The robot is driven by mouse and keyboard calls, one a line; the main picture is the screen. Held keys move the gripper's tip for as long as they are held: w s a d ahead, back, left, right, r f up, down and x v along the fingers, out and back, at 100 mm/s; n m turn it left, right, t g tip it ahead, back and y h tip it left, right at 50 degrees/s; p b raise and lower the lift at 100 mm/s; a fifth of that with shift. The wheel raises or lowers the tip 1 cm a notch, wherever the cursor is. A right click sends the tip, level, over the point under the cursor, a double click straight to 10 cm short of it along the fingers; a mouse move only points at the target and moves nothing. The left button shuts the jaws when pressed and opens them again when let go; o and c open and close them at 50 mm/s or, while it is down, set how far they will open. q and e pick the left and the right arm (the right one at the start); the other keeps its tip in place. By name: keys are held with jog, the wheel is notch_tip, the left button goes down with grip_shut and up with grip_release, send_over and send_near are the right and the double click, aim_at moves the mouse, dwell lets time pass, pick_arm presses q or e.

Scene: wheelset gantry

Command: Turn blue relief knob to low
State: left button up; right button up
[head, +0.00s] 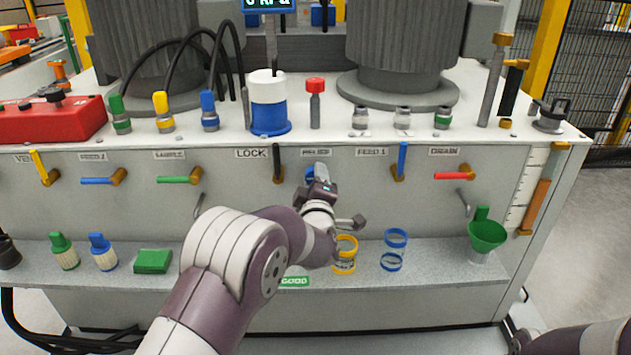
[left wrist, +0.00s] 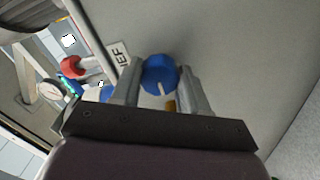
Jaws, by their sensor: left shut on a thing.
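The blue relief knob (left wrist: 158,74) sits on the grey panel beside a label whose visible letters read "IEF". A short white mark shows on its face, pointing to the bottom of the left wrist view. My left gripper (left wrist: 158,88) has one finger on each side of the knob and is shut on it. In the head view the knob (head: 309,173) shows only as a sliver of blue, mostly hidden behind my left gripper (head: 318,175). A part of my right arm shows at the bottom right corner; its fingers are out of sight.
A black lock lever (head: 277,163) is left of the knob, and a blue-handled valve (head: 402,160) is right of it. Below is a shelf with yellow rings (head: 346,246), blue rings (head: 395,240) and a green funnel (head: 487,235). A red-capped post (head: 315,88) stands above.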

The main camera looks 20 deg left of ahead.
pick_arm(q)
jog(key=o, duration=1.1)
jog(key=shift+c, duration=0.2)
jog(key=p+v, duration=0.3)
jog(key=v, duration=0.9)
jog(key=shift+s+p, duration=0.3)
jog(key=shift+s, duration=0.1)
jog(key=shift+f, duration=0.15)
